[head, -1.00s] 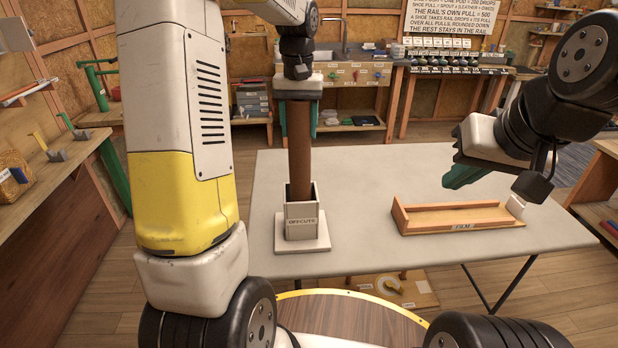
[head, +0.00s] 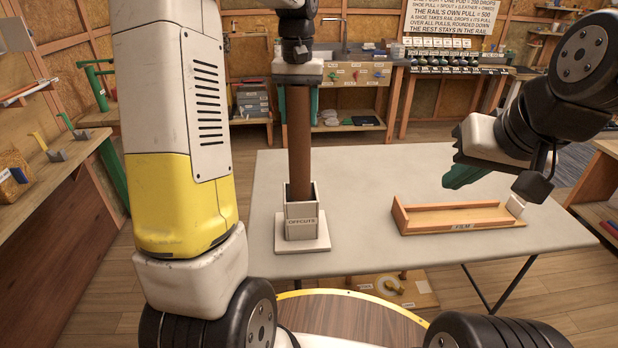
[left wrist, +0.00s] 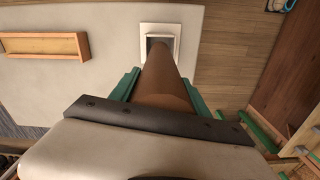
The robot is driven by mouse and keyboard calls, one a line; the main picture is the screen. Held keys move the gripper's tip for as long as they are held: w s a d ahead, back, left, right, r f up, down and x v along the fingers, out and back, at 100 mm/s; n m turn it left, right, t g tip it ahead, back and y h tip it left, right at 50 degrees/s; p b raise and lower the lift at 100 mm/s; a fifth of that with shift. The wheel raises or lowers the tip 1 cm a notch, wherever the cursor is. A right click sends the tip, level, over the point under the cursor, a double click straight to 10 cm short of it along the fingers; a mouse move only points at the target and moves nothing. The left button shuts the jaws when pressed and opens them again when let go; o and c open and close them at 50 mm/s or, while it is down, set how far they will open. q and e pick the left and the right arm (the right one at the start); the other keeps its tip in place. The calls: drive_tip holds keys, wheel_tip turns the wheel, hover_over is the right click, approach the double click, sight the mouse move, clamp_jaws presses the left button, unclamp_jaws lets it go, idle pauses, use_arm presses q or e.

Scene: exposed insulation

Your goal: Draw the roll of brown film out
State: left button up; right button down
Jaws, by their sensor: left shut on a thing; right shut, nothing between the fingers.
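The brown film roll (head: 299,145) stands upright as a long tube in the head view. Its lower end is hidden inside the square white box marked OFFCUTS (head: 302,228). My left gripper (head: 298,108) is shut on the upper part of the roll, its green fingers on either side. The left wrist view looks down along the roll (left wrist: 164,75) to the white box (left wrist: 178,30). My right gripper (head: 462,174) is shut and empty, above the table to the right, over the back of the wooden tray marked FILM (head: 462,228).
The box and tray stand apart on the pale table (head: 375,185), with clear surface between them. A small white block (head: 516,205) is at the tray's right end. Shelves and benches line the walls behind and at both sides.

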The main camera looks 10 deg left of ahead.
sight(298, 101)
use_arm(q)
drive_tip(key=shift+r, duration=1.5)
